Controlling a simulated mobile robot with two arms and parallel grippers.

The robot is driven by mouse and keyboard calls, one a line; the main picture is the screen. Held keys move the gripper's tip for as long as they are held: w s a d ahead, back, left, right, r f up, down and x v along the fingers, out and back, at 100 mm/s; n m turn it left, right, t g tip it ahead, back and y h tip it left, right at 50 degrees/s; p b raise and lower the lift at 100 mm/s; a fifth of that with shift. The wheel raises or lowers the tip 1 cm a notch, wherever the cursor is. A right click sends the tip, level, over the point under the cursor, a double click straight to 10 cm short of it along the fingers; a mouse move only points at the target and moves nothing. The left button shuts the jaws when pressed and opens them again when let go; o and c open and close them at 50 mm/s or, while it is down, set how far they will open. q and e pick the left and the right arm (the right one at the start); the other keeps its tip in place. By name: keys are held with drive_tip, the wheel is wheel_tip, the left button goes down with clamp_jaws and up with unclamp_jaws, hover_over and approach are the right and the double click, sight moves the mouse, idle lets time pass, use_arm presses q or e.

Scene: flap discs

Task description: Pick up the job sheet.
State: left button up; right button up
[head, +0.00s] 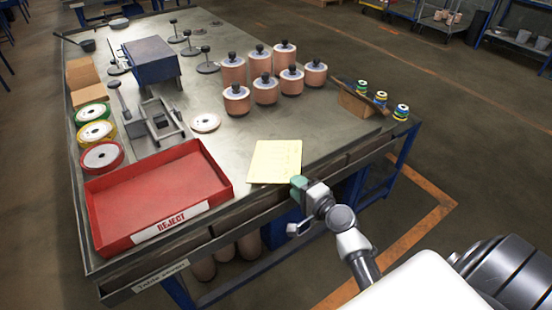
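The job sheet, a pale yellow sheet of paper (275,160) with faint ruled lines, lies flat on the grey workbench (225,140) near its front edge. It is right of the red reject tray. My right gripper (300,188) is at the sheet's lower right corner, at the front edge of the bench, with a greenish fingertip close to the paper. Contact with the sheet and the gap between its fingers cannot be made out. My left gripper is not in view.
The red REJECT tray (153,192) stands empty at the front left. Several tan cylinders with black knobs (265,90) stand behind the sheet. Coloured disc stacks (101,157) line the left side, near a grey fixture (158,120). Bare bench lies between.

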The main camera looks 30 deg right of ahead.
drive_tip(key=x, duration=0.3)
drive_tip(key=shift+w+d+f, duration=0.1)
drive_tip(key=shift+w, duration=0.2)
drive_tip(key=shift+s, duration=0.1)
clamp_jaws()
